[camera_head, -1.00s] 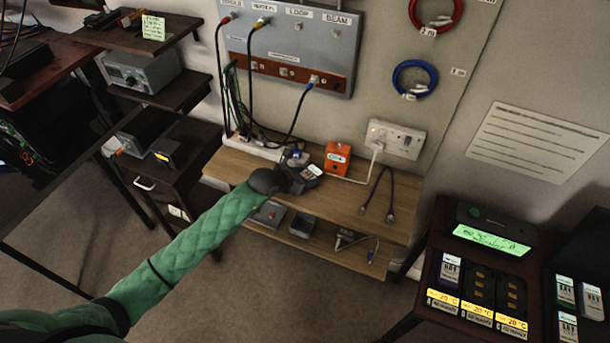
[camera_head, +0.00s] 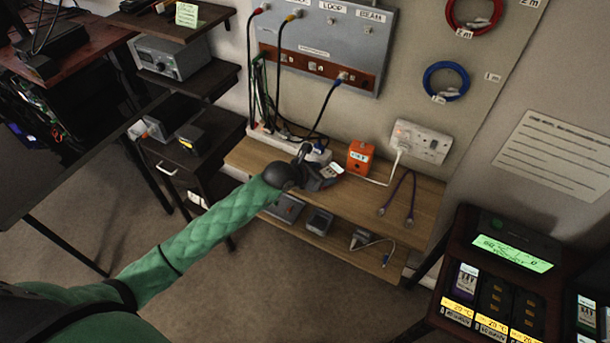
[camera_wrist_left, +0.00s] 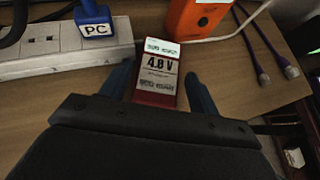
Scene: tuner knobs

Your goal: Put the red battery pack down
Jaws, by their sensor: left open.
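The red battery pack (camera_wrist_left: 153,98) has a white label reading 4.8 V. In the left wrist view it lies on the wooden shelf top (camera_wrist_left: 65,107), its near end between my left gripper's fingers. My left gripper (camera_wrist_left: 160,92) is open, with a finger on each side of the pack and a visible gap at the right side. In the head view my left gripper (camera_head: 318,174) is over the upper shelf, and the pack's pale label (camera_head: 334,169) shows just beyond it. The pack's near end is partly hidden by the gripper body. My right gripper is not in view.
An orange box (camera_head: 360,157) stands just beyond the pack. A white power strip (camera_wrist_left: 70,55) with a blue PC plug (camera_wrist_left: 94,20) lies to the left. A purple cable (camera_head: 398,194) lies on the right of the shelf. A charger dock (camera_head: 500,275) stands at lower right.

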